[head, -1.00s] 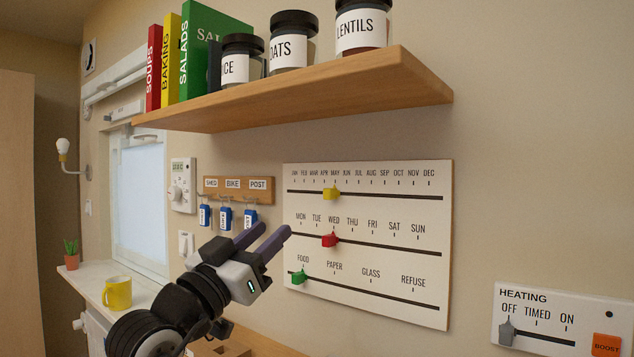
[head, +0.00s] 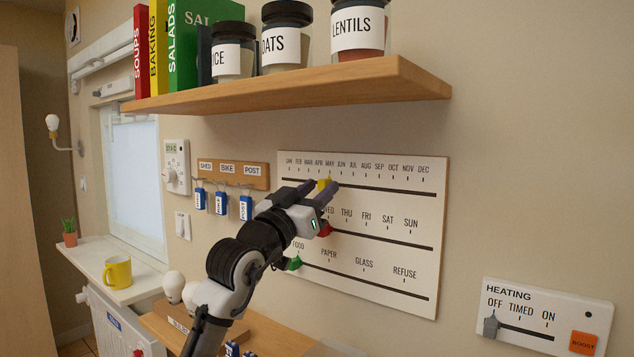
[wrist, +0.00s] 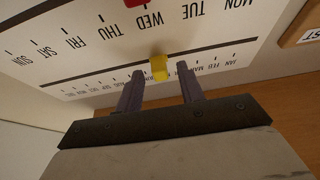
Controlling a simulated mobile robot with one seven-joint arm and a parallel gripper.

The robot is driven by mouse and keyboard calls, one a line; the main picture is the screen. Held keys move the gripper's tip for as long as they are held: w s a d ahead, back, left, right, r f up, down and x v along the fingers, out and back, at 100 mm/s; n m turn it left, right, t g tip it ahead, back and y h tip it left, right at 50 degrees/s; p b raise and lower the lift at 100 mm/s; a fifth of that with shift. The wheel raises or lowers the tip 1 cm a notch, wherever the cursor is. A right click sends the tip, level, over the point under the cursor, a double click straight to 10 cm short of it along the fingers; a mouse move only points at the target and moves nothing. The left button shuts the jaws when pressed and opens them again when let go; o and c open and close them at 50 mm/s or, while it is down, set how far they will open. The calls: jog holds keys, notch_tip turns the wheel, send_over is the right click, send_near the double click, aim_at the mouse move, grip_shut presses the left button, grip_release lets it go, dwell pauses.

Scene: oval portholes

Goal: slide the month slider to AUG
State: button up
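The white slider board (head: 362,270) hangs on the wall. The yellow month slider (head: 323,184) sits on its top track, near APR and MAY; the AUG label (head: 366,167) is further right. My gripper (head: 320,187) is open at the top track, with one finger on either side of the yellow slider. In the wrist view, where the board is upside down, the yellow slider (wrist: 159,68) shows between the tips of my gripper (wrist: 159,74), with gaps on both sides. My fingers partly hide the slider and the day row in the head view.
A red slider (head: 324,230) and a green slider (head: 294,263) stick out on the lower tracks, close to my arm. A wooden shelf (head: 290,88) with books and jars juts out above the board. Key hooks hang to the left.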

aim_at(366, 182)
jog(key=shift+w+d, duration=0.1)
jog(key=shift+w, duration=0.05)
grip_shut()
jog(key=s+d, duration=0.1)
jog(key=d, duration=0.1)
jog(key=s+d+b, duration=0.1)
jog(key=s+d, duration=0.2)
jog(key=d, duration=0.1)
jog(key=shift+s+d+b, duration=0.2)
jog(key=shift+s+b, duration=0.1)
jog(key=shift+s, duration=0.05)
grip_release()
